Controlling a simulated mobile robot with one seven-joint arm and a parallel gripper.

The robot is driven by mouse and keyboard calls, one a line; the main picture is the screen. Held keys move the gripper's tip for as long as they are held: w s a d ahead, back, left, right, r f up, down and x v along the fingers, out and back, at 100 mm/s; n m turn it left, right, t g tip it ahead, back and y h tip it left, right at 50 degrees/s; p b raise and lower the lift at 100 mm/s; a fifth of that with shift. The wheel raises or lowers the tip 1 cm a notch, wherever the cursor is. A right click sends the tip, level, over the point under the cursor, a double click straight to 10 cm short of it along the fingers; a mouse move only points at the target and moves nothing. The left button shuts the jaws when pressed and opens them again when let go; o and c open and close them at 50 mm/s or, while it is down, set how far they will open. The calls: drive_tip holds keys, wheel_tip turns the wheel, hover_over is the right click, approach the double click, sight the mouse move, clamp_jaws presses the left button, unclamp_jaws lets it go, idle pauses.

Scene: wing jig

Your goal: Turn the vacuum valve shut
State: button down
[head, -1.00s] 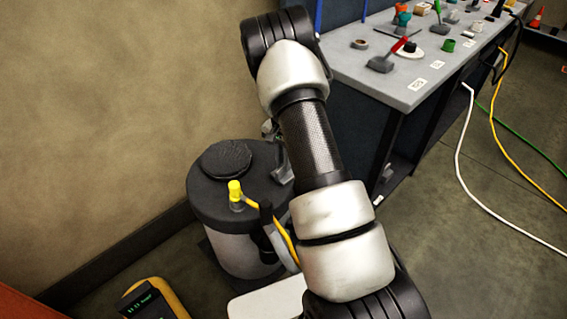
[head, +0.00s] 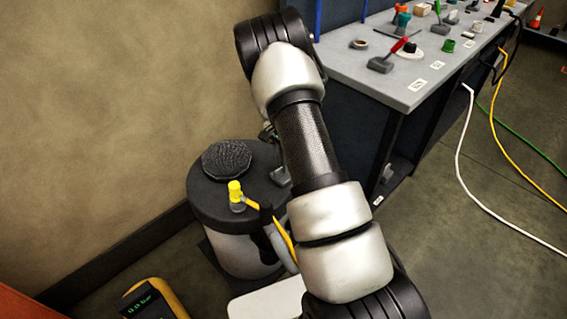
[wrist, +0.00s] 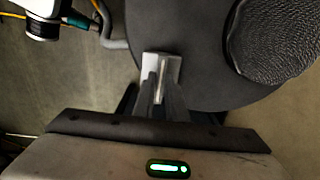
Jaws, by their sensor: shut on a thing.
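The vacuum vessel is a drum with a dark lid (head: 213,195) at the lower left of the head view; the lid also shows in the wrist view (wrist: 200,30). A small grey metal fitting, which I take for the vacuum valve (wrist: 150,62), sits at the lid's edge in the wrist view. My gripper (wrist: 161,92) reaches it with its fingers closed around a thin, light upright piece, apparently the valve's handle. In the head view my arm hides most of the gripper and valve. The handle's exact angle is hard to tell.
A round, wrinkled black disc (head: 227,158) lies on the lid. A yellow fitting (head: 236,192) with a yellow hose stands at the lid's front. A yellow meter (head: 155,300) with green digits is below. A grey workbench (head: 420,75) with tools stands at the right.

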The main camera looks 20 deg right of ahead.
drive_tip(key=c, duration=1.8)
unclamp_jaws()
wheel_tip(320, 180, up, 18)
drive_tip(key=p, duration=0.2)
drive_tip(key=shift+f, duration=0.25)
